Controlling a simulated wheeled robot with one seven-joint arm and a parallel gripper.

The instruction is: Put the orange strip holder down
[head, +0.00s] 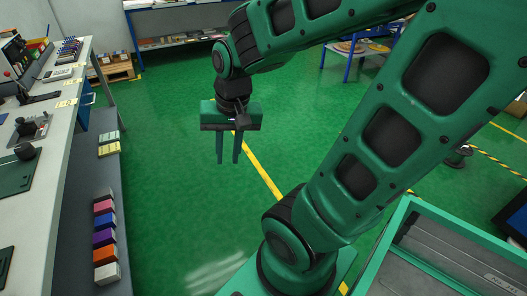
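My gripper (228,163) hangs over the open green floor with its two fingers pointing down. A gap shows between the fingers, and nothing is seen in it. An orange block (105,253) stands in a row of coloured blocks on the grey lower shelf at the left. I cannot tell whether this is the orange strip holder. No other orange holder can be made out. My gripper is well to the right of the row and apart from it.
A long workbench (52,160) with tools runs along the left, above the grey shelf (82,215). A green-rimmed tray (385,245) is at the lower right. A blue-framed rack (185,42) stands at the back. The floor (170,160) between is clear.

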